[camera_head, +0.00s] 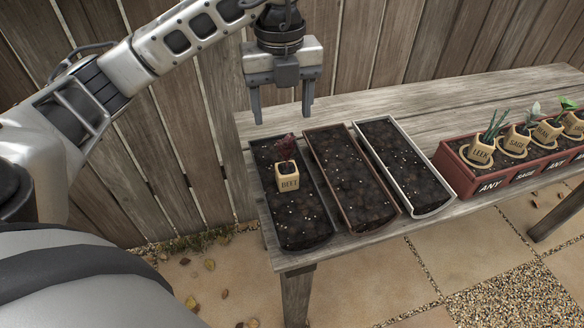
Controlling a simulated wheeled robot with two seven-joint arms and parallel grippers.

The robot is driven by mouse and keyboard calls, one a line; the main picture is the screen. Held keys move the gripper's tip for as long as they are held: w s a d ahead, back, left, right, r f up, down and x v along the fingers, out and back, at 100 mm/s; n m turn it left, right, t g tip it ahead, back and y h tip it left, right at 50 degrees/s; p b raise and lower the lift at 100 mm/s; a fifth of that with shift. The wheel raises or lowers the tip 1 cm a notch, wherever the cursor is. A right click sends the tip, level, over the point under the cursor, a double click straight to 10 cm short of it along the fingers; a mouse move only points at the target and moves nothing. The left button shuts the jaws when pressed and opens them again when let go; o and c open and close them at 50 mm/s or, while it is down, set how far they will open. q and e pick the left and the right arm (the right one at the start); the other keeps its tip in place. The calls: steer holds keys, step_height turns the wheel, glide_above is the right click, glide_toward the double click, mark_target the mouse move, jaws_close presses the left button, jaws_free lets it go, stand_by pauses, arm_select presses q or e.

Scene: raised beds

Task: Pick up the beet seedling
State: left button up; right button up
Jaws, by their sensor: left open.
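The beet seedling (287,177) has dark red leaves and stands upright in a small tan pot lettered BEET. Its pot stands on the dark soil of the leftmost planter tray (300,246). My left gripper (282,112) hangs pointing down with its two fingers spread apart and nothing between them. It is above the seedling in the picture, apart from the leaves and pot. My right gripper does not show.
A brown-rimmed soil tray (388,222) and a pale-rimmed soil tray (434,213) lie to the right on the wooden table (400,108). A red planter (455,176) farther right holds several potted seedlings, including leek and sage. A plank fence (400,40) stands close behind.

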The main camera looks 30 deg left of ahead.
arm_select(q)
glide_toward(287, 168)
steer(key=f, duration=0.5)
steer(key=shift+s+a+f, duration=0.1)
steer(key=shift+a, duration=0.25)
steer(key=shift+d+f, duration=0.15)
steer(key=shift+f, duration=1.25)
steer(key=shift+d+f, duration=0.15)
steer(key=shift+f, duration=1.2)
steer(key=c, duration=1.1)
